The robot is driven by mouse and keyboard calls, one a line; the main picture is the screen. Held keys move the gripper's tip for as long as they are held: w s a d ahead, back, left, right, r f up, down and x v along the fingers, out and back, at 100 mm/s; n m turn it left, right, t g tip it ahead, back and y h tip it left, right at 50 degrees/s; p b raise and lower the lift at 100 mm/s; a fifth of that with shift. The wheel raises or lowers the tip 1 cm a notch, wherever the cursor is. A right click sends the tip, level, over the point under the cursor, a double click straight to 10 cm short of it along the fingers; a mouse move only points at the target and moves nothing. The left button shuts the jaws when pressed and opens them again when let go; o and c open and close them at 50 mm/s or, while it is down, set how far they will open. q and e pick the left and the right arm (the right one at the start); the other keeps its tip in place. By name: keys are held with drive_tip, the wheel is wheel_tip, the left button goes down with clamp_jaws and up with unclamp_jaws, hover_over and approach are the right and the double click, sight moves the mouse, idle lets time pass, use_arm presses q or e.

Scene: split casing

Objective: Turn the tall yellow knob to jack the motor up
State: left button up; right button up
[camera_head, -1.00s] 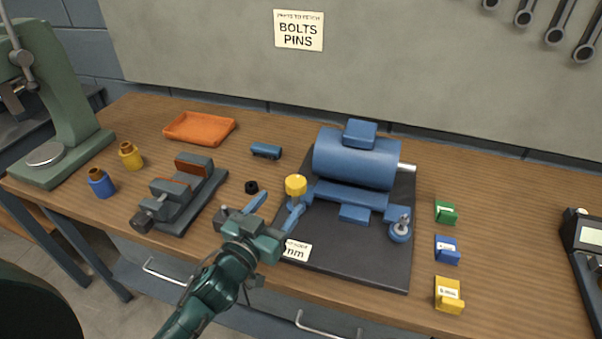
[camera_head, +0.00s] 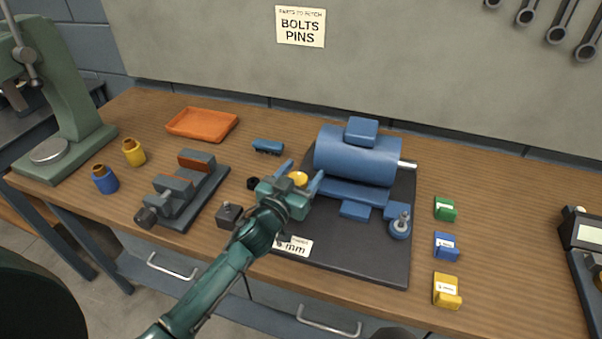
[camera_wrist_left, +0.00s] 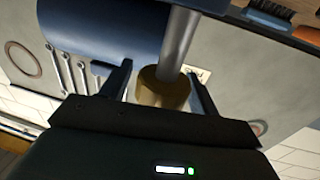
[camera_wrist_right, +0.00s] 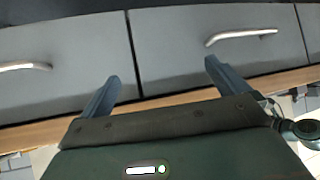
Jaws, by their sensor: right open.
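The blue motor (camera_head: 358,156) sits on a dark base plate (camera_head: 350,255) on the bench. The yellow knob (camera_head: 299,178) stands at the plate's left side, partly hidden behind my left gripper (camera_head: 300,174). The left gripper's fingers are open, one on each side of the knob. In the left wrist view the knob (camera_wrist_left: 163,90) is between the fingers on a grey shaft, with a gap on both sides. My right gripper (camera_wrist_right: 167,85) is open and empty in the right wrist view, facing grey drawer fronts.
A small dark block (camera_head: 229,215) lies left of the plate, near the vise (camera_head: 180,195). A black ring (camera_head: 253,183) and a small blue part (camera_head: 268,146) lie close by. Green (camera_head: 445,208), blue (camera_head: 446,246) and yellow (camera_head: 446,290) boxes stand right of the plate.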

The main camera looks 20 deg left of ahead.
use_arm(q)
drive_tip(key=c, duration=0.9)
drive_tip(key=shift+o, duration=0.2)
